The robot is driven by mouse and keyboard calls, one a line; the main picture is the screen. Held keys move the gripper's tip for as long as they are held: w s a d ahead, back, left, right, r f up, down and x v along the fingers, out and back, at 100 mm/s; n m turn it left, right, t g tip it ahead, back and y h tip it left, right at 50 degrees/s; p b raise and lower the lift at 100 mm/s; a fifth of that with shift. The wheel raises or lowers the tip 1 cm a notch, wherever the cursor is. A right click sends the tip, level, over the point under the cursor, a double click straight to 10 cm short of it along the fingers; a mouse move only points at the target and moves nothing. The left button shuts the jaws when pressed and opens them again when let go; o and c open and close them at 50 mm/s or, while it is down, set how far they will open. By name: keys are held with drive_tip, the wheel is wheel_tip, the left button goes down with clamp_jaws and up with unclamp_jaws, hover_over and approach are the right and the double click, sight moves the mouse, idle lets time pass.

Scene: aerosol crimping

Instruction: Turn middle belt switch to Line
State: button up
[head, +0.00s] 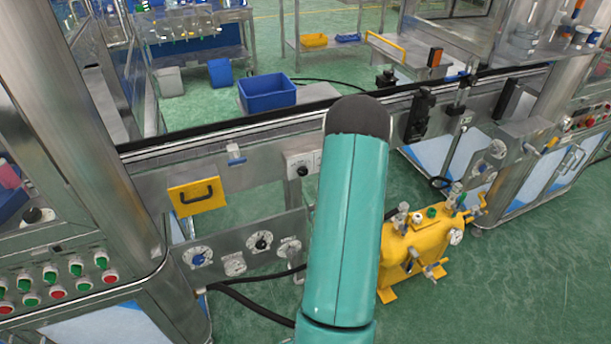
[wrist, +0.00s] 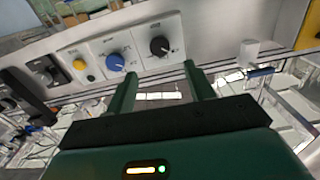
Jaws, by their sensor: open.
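In the wrist view, a row of switches sits on a metal rail panel. It has a black knob (wrist: 159,47), a blue knob (wrist: 115,62) and a yellow button (wrist: 79,64) on pale plates. Their labels are too small to read, so I cannot tell which is the middle belt switch. My gripper (wrist: 161,73) is open and empty, its two green fingers pointing at the panel just below the black and blue knobs, apparently touching neither. In the head view, my teal arm hides the gripper and part of the pale switch plates (head: 298,166).
A conveyor rail (head: 240,135) runs across behind the panel. A yellow plate with a black handle (head: 197,196) hangs to the left, above a panel of dials (head: 259,242). A yellow pump unit (head: 425,245) stands on the floor to the right of my arm.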

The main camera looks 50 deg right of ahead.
sight(303, 172)
drive_tip(key=x, duration=0.9)
drive_tip(key=shift+w, duration=0.1)
drive_tip(key=c, duration=1)
